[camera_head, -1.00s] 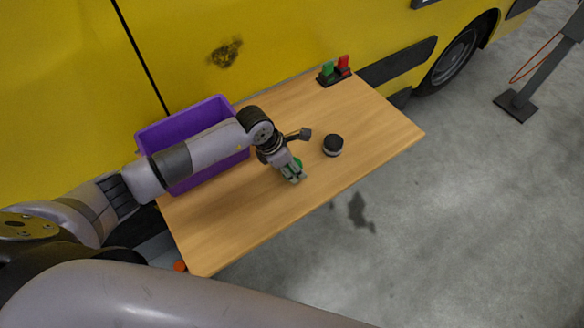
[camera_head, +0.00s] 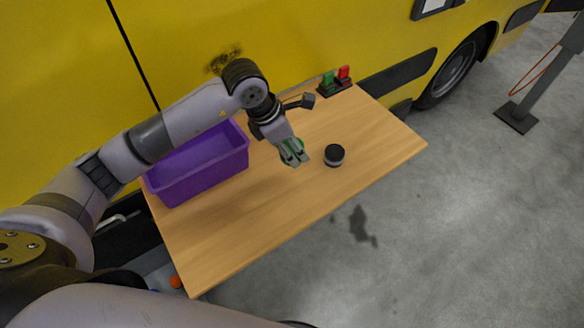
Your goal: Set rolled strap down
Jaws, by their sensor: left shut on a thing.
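My left gripper (camera_head: 295,160) is shut on a small green thing, which looks like the rolled strap (camera_head: 289,147). The fingers hide most of it. The gripper points down above the middle of the wooden table (camera_head: 235,230), and the strap seems to be held clear of the top. A dark round object with a pale band (camera_head: 334,155) stands on the table just right of the gripper. My right gripper is not in view.
A purple bin (camera_head: 205,180) stands at the table's left back. A black holder with green and red pieces (camera_head: 336,82) is at the far back edge. A yellow vehicle (camera_head: 290,40) lines the back. The table's front and right parts are bare.

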